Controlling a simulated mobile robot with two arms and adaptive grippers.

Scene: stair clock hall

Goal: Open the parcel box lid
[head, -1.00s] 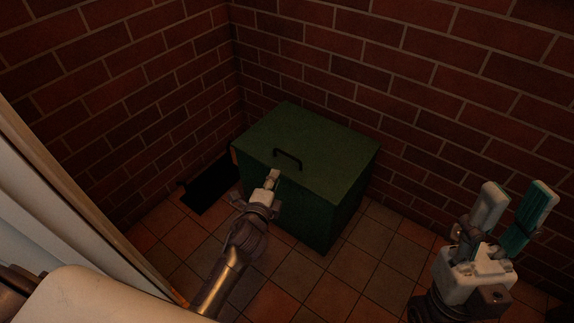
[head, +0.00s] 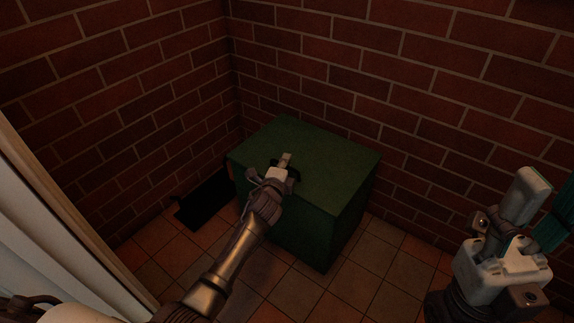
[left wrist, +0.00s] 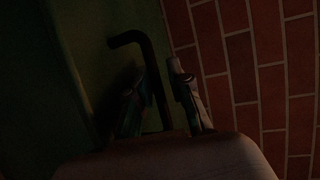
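The green parcel box (head: 300,217) stands in the brick corner, its lid (head: 328,150) lying shut on top. The black handle on the lid is mostly hidden by my left gripper (head: 285,161) in the head view. In the left wrist view the handle (left wrist: 148,58) runs between the two fingers of my left gripper (left wrist: 160,90). These fingers are apart, one on each side of the bar, with a gap visible on the right side. My right gripper (head: 545,212) is open and empty at the right, away from the box.
A black flat item (head: 205,200) lies on the tiled floor left of the box. Brick walls (head: 430,90) rise close behind and to the left. A pale panel (head: 60,220) stands at the left edge. Tiled floor (head: 375,270) in front is clear.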

